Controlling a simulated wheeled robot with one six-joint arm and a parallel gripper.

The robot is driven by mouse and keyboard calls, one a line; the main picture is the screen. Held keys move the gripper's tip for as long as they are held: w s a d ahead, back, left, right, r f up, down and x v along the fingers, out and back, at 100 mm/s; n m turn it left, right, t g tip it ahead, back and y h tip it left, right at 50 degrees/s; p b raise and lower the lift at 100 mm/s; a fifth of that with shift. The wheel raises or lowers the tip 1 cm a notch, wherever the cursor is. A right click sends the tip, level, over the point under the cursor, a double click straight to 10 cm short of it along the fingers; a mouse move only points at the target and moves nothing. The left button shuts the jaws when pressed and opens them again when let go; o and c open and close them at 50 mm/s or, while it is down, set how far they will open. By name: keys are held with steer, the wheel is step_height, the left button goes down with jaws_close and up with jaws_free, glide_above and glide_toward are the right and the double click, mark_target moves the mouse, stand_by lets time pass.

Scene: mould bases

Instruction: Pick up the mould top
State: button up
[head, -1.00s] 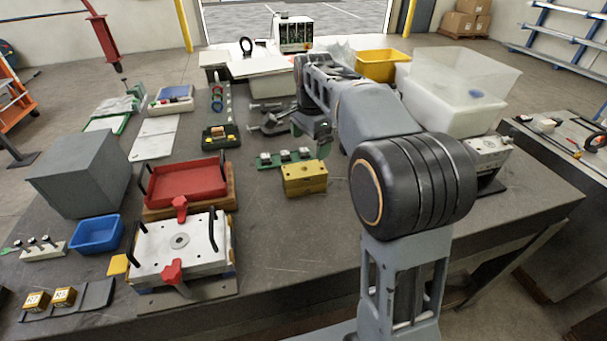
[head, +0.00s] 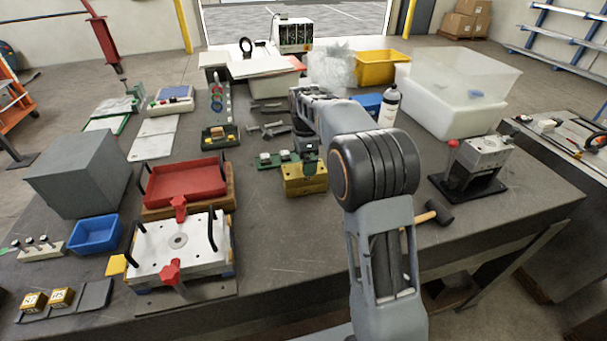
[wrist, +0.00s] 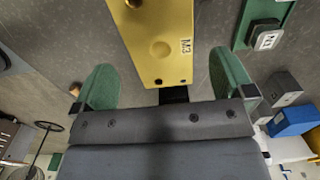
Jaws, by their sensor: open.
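A yellow mould block (head: 305,180) stands on the bench in the middle of the head view, with a seam that suggests stacked halves. In the wrist view the yellow block (wrist: 160,40) shows its face with an M3 label, a hole and a round dimple. My gripper (wrist: 166,84) is open, with one green finger on each side of the block's near end and dark gaps between. I cannot tell its height over the block. In the head view my arm hides part of the gripper. The lower part of the block is hidden in the wrist view.
A green rack (head: 270,163) with labelled pieces is close beside the block. A white plate (head: 200,255) with black handles and red clamps and a red tray (head: 185,183) lie left. A hammer (head: 435,214) and a press (head: 480,165) are right.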

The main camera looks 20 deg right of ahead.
steer(key=shift+a+f, duration=0.1)
steer(key=shift+f, duration=2.55)
steer(key=c, duration=1.4)
steer(key=shift+w+r, duration=0.1)
steer(key=shift+c, duration=0.3)
steer(key=shift+r, duration=0.15)
